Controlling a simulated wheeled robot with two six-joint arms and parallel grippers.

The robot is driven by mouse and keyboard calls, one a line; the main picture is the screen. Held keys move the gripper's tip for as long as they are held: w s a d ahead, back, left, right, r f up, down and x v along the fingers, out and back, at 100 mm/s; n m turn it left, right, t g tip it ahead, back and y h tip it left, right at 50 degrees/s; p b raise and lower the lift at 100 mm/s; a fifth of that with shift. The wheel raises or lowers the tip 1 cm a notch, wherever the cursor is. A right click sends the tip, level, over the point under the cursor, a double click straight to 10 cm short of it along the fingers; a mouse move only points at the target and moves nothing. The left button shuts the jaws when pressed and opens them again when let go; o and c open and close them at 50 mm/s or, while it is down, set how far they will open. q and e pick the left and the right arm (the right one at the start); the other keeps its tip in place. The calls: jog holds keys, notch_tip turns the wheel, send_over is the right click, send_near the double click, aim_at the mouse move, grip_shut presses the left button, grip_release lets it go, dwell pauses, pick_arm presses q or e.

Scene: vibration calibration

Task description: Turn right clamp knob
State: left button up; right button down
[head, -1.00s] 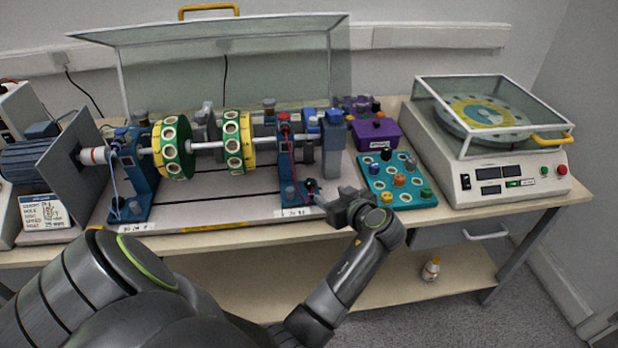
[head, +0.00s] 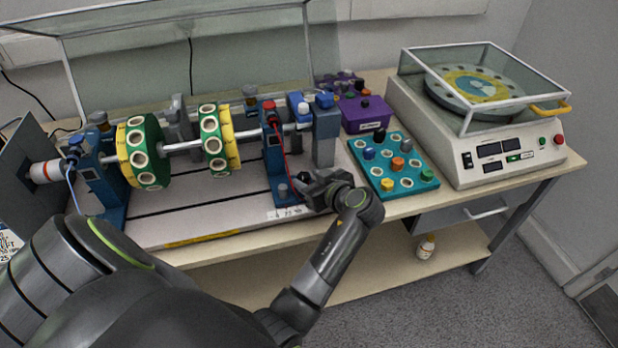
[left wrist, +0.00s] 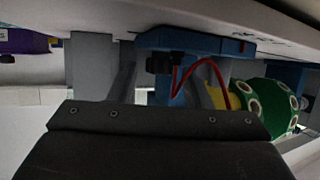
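The right blue pedestal (head: 279,160) holds the right end of the shaft and has a red cap on top. My left gripper (head: 308,187) is at its front right foot. In the left wrist view, which is upside down, a black knob (left wrist: 160,63) sits on the blue pedestal (left wrist: 195,41) beside a red wire. The two grey fingers of my left gripper (left wrist: 163,88) stand apart, one on each side of the knob's line. I cannot tell whether they touch it. In the head view the gripper largely hides this knob. My right gripper is not in view.
A shaft with green-and-yellow discs (head: 143,152) lies left of the gripper. A grey block with a blue top (head: 326,140) stands close behind it. A teal tray of knobs (head: 411,184), a purple box (head: 364,114) and a balance machine (head: 470,169) are to the right.

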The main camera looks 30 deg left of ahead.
pick_arm(q)
jog(key=shift+a, duration=0.1)
jog(key=c, duration=0.8)
jog(key=shift+o, duration=0.2)
jog(key=n+g+b, duration=0.2)
jog(key=b, duration=0.1)
jog(key=shift+w+f+y+b, duration=0.15)
jog(key=shift+w+y+b, duration=0.15)
jog(key=shift+w, duration=0.1)
jog(key=shift+n+g, duration=0.6)
jog(key=shift+g, duration=0.1)
jog(key=shift+r, duration=0.2)
jog(key=o, duration=1)
